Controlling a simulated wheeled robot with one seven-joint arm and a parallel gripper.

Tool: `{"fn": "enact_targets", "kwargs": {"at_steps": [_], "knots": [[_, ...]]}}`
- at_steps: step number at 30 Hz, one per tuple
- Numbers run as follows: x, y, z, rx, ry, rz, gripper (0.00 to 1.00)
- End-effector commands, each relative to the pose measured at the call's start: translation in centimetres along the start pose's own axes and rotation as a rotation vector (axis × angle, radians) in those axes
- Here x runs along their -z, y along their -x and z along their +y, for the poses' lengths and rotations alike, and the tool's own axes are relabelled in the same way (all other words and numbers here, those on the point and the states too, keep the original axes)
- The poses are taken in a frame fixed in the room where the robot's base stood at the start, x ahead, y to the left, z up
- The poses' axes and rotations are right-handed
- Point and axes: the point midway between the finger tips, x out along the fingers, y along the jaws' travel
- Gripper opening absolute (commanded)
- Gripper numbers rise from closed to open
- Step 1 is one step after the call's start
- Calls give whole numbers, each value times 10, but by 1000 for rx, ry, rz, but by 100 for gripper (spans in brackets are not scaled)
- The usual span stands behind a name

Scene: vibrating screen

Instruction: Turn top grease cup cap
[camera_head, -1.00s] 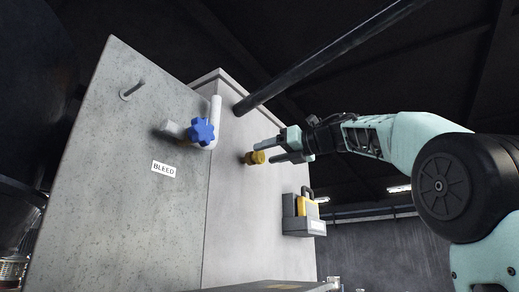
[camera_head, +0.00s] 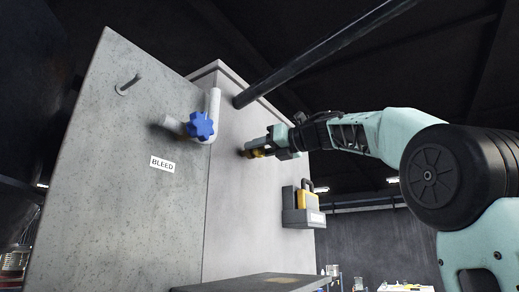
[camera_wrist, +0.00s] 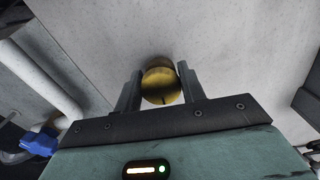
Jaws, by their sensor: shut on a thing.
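The brass grease cup cap (camera_wrist: 161,87) sticks out from the pale metal panel and sits between my gripper's two fingers in the wrist view. My gripper (camera_wrist: 160,90) is shut on it, one finger on each side. In the head view my gripper (camera_head: 258,147) reaches in from the right to the panel. There only a little of the brass cap (camera_head: 247,154) shows, the rest being hidden by the fingers.
A white pipe with a blue star-shaped valve knob (camera_head: 200,126) is left of the cap, above a BLEED label (camera_head: 163,164). A grey box with a yellow padlock (camera_head: 307,201) hangs below right. A dark bar (camera_head: 320,55) slants above my arm. A ledge (camera_head: 262,283) lies below.

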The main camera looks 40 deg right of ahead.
Motion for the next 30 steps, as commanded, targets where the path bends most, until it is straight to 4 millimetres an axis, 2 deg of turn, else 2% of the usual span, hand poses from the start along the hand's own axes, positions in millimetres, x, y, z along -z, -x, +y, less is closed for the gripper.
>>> {"fn": "enact_targets", "kwargs": {"at_steps": [11,30], "knots": [[-2,0,0,0,-150,0,17],[-3,1,-2,0,-743,-1,17]]}}
